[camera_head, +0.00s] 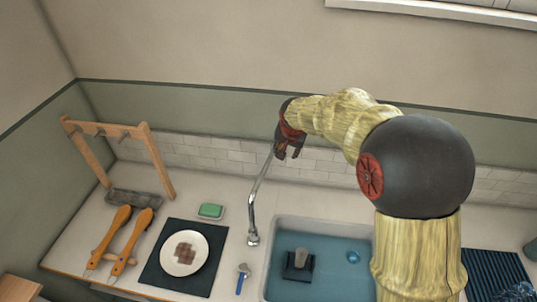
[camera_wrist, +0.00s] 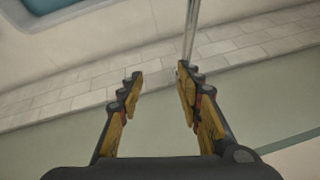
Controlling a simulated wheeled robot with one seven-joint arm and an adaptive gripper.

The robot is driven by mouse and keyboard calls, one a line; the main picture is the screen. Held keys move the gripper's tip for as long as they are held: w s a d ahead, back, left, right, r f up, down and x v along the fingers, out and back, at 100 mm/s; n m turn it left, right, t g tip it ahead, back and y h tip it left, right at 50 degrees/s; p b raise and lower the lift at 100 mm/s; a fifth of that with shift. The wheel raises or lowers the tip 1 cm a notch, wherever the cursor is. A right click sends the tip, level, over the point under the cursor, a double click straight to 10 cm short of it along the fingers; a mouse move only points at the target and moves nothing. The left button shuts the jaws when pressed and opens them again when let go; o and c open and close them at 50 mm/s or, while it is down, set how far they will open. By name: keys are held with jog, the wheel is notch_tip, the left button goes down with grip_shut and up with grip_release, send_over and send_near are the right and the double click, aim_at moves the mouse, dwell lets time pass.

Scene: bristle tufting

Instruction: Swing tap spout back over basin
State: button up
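The tap spout (camera_head: 262,182) is a thin chrome pipe in the head view. It runs from beside my gripper down and left to a thicker end over the counter, just left of the basin (camera_head: 283,222). My gripper (camera_head: 283,150) is near the pipe's upper end, in front of the tiled wall. In the wrist view my gripper (camera_wrist: 160,80) is open, with nothing between its fingers. The spout (camera_wrist: 190,35) passes by the right fingertip there; I cannot tell whether they touch. The basin (camera_wrist: 62,8) shows at the top left of the wrist view.
A dark block with a grey top (camera_head: 299,262) is in the basin. Left of it are a small blue-handled tool (camera_head: 241,281), a plate (camera_head: 184,253) on a dark mat, a green sponge (camera_head: 210,210), orange-handled tools (camera_head: 118,222) and a wooden rack (camera_head: 150,150). A ribbed mat (camera_head: 497,272) lies right.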

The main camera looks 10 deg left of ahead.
jog(key=p, duration=0.2)
send_near(269, 161)
jog(key=f, duration=0.1)
jog(key=shift+p+x, duration=0.45)
jog(key=shift+x, duration=3.5)
jog(key=shift+w+a+r, duration=0.1)
jog(key=shift+w, duration=0.1)
grip_shut()
